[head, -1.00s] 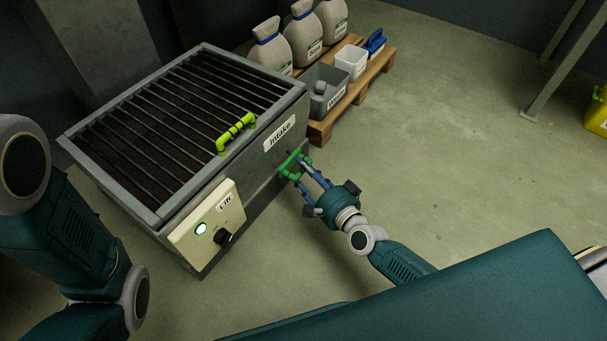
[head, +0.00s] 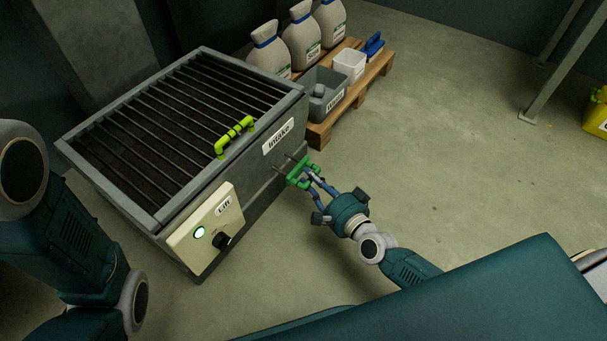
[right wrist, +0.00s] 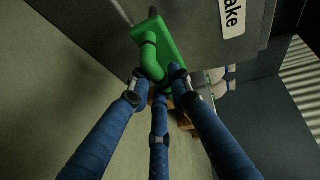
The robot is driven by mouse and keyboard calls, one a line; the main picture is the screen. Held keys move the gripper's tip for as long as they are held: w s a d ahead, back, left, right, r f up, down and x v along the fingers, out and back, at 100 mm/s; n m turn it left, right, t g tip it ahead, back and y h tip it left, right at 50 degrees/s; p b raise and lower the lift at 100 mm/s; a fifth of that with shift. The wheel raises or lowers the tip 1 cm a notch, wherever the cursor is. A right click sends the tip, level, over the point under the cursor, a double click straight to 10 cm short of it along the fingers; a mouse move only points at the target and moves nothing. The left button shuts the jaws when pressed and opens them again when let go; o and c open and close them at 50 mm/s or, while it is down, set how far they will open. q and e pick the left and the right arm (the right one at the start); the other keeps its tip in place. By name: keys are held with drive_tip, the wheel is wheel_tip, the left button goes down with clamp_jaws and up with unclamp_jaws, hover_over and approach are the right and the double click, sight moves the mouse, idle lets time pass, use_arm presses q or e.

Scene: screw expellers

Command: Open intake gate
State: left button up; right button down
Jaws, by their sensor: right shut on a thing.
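The intake bin (head: 262,172) is a grey metal box with a barred grate on top and a label reading "Intake" on its side. The green gate handle (head: 299,170) stands out from that side below the label, on thin rods. My right gripper (head: 312,179) is shut on the green handle. In the right wrist view the blue fingers close around the green bar (right wrist: 150,58), which is fixed to a green plate. Of my left arm only dark links show at the left edge of the head view; its gripper is not in view.
A yellow-green handle (head: 234,137) sits on the grate. A cream control box (head: 206,228) labelled "Lift" has a lit green button and a black knob. A pallet (head: 322,130) with sacks (head: 301,36) and bins stands behind.

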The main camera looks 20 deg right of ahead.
drive_tip(key=shift+s+d, duration=0.45)
drive_tip(key=shift+s, duration=0.2)
drive_tip(key=c, duration=1.6)
unclamp_jaws()
drive_tip(key=v, duration=1.2)
